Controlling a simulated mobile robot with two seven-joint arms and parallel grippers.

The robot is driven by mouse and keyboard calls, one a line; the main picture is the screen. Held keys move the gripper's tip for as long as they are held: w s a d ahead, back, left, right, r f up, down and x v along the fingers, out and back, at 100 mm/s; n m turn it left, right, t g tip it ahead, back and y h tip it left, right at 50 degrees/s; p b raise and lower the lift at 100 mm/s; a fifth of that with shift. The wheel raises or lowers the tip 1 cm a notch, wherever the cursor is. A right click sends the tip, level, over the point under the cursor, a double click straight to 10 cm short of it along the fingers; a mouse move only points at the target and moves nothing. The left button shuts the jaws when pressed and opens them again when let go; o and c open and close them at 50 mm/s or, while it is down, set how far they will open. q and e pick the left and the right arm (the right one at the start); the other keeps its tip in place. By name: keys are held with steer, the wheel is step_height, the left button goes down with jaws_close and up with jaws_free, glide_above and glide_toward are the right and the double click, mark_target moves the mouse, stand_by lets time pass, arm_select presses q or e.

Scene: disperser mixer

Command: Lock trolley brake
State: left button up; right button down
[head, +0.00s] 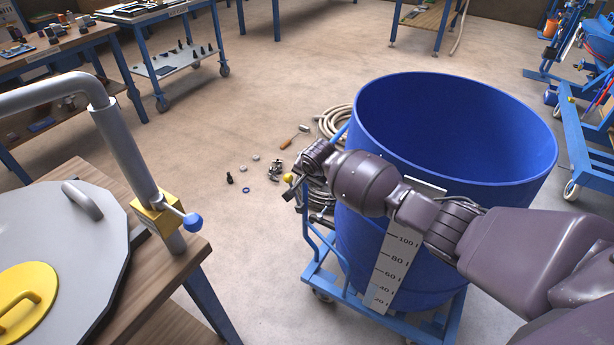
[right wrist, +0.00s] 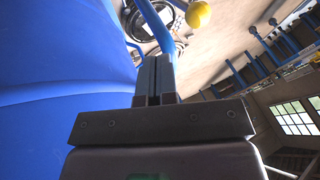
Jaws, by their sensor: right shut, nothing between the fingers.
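The blue trolley (head: 378,312) stands on the floor at the centre right and carries a large blue tub (head: 352,235). A yellow ball knob (head: 289,178) shows at the trolley's left side, beside my right gripper (head: 298,193). It also shows in the right wrist view (right wrist: 198,14), to the right of and beyond the fingertips. My right gripper (right wrist: 153,65) is shut and empty, close to the tub's wall and a blue trolley bar (right wrist: 154,25). I cannot tell whether the fingers touch that bar. The knob's lever is mostly hidden. My left gripper is not in view.
A wooden table (head: 165,262) with a grey lid (head: 60,215) and a bent pipe stands at the left. Coiled hose (head: 333,122) and small loose parts (head: 275,170) lie on the floor behind the gripper.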

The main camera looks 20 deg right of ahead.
mark_target(294, 181)
arm_select(q)
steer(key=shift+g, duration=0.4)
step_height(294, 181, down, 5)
steer(key=b, duration=0.4)
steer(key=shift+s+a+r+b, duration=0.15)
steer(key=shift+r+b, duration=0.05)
steer(key=shift+b, duration=0.2)
arm_select(e)
steer(key=w+a+f, duration=0.2)
steer(key=w+f, duration=0.2)
steer(key=shift+w+a, duration=0.15)
steer(key=shift+w, duration=0.1)
steer(key=shift+r, duration=0.1)
